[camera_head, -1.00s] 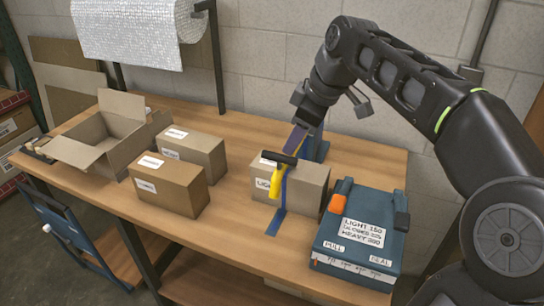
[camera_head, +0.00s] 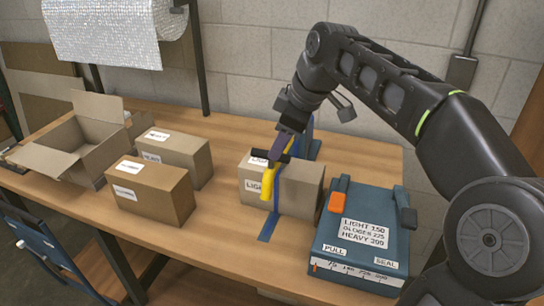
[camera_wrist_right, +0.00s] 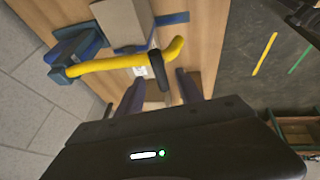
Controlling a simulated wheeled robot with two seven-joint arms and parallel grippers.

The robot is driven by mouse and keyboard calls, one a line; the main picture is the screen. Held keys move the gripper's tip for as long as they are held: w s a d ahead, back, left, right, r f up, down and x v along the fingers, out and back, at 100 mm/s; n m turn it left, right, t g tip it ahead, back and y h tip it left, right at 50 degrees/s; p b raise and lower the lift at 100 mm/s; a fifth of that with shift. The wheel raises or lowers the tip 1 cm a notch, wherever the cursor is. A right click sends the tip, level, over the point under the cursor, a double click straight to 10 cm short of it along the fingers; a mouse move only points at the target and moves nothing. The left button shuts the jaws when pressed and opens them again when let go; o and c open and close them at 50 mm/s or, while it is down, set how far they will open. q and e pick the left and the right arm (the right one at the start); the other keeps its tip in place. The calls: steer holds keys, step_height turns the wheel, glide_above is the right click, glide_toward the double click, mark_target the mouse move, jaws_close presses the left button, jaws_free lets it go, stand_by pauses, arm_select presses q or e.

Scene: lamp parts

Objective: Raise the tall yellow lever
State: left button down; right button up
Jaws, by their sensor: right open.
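The tall yellow lever (camera_head: 267,186) slants in front of a box in the head view, with a black crossbar grip (camera_head: 270,157) at its upper end. In the right wrist view the yellow lever (camera_wrist_right: 115,63) runs from a blue pivot block (camera_wrist_right: 65,65) to the black grip (camera_wrist_right: 158,70). My right gripper (camera_head: 280,150) is open at the black grip. In the wrist view the grip lies between the open fingers (camera_wrist_right: 161,90), near their tips; I cannot tell whether they touch it. My left gripper is out of view.
A blue sealing unit (camera_head: 360,245) with an orange knob is to the right. Two closed boxes (camera_head: 150,195) and an open carton (camera_head: 75,150) stand left. Bare table lies between.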

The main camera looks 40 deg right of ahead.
steer(key=x, duration=0.6)
steer(key=shift+w+f, duration=0.1)
steer(key=shift+f, duration=0.05)
jaws_close()
stand_by(1.3)
